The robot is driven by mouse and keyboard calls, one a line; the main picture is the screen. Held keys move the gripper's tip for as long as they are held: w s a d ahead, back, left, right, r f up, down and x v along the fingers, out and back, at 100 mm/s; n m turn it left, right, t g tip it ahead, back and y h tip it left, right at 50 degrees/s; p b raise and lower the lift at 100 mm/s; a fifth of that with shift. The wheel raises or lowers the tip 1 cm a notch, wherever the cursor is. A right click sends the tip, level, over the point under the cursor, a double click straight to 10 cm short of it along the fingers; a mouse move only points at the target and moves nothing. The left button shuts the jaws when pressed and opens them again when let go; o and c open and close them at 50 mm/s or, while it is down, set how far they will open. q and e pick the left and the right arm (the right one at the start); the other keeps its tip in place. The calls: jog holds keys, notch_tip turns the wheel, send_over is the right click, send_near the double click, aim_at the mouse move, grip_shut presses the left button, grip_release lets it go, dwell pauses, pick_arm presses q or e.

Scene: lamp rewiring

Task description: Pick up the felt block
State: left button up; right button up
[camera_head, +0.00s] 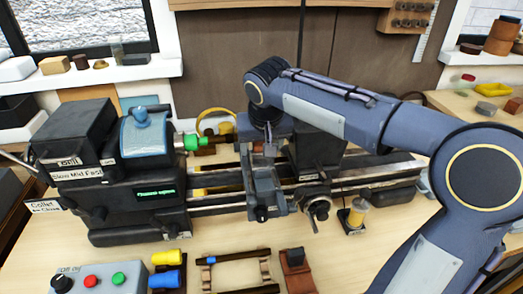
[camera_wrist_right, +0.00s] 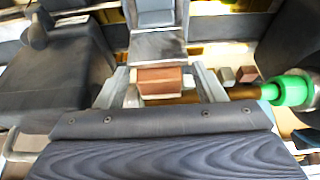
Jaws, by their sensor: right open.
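My right gripper (camera_head: 268,150) points down over the middle of the lathe, above the carriage. In the right wrist view its two fingers (camera_wrist_right: 161,88) are spread apart. A reddish-brown block (camera_wrist_right: 160,78) shows in the gap between them, with no clear contact on either side. I cannot tell for sure whether this is the felt block, or how far below the fingertips it lies. In the head view the arm and gripper hide that spot. My left gripper is in neither view.
The black lathe (camera_head: 125,180) fills the middle of the bench. Its green collar (camera_head: 191,142) is just left of the gripper and also shows in the wrist view (camera_wrist_right: 290,90). A control box (camera_head: 95,279), yellow and blue pieces and a wooden frame (camera_head: 240,257) lie in front.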

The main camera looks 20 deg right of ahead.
jog(key=shift+c, duration=0.4)
jog(key=c, duration=1)
jog(key=shift+r, duration=0.1)
